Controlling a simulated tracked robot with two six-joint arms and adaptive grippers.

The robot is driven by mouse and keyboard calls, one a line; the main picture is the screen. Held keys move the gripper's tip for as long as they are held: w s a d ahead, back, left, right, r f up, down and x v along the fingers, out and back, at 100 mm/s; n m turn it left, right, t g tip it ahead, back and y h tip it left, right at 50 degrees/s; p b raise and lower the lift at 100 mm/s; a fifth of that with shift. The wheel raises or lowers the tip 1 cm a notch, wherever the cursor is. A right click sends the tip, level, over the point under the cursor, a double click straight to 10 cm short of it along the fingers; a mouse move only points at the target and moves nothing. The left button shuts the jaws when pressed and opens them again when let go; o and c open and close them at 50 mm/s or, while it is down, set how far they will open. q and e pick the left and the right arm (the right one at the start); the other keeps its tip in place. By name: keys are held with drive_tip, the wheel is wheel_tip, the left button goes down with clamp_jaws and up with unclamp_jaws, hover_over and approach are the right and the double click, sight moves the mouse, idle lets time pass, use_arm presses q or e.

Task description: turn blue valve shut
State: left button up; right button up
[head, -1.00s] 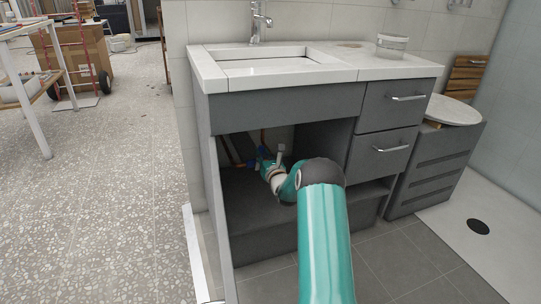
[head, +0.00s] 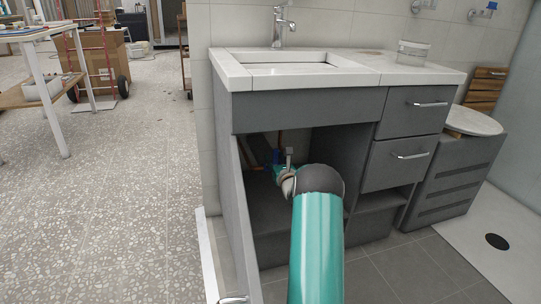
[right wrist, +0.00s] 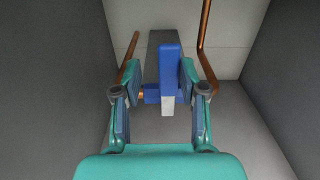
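The blue valve (right wrist: 170,75) shows in the right wrist view as an upright blue lever with a grey lower end, on a pipe inside the cabinet. My right gripper (right wrist: 161,80) is open, with one finger on each side of the lever. The right finger looks very close to the lever; I cannot tell whether it touches. A gap shows on the left side. In the head view my right gripper (head: 281,169) is inside the cabinet opening, partly hidden by my arm, and the valve cannot be made out clearly. My left gripper is not in view.
The grey vanity cabinet (head: 310,108) has side walls close around my arm and an open door (head: 241,225) on the left. Copper pipes (right wrist: 207,45) run beside the valve. Drawers (head: 412,128) are on the right.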

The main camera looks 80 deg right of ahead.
drive_tip(key=shift+o, duration=0.9)
drive_tip(key=shift+f, duration=0.25)
drive_tip(key=shift+s+r, duration=0.1)
drive_tip(key=shift+r, duration=0.05)
drive_tip(key=shift+s, duration=0.2)
drive_tip(key=v, duration=0.7)
drive_tip(key=shift+a, duration=0.25)
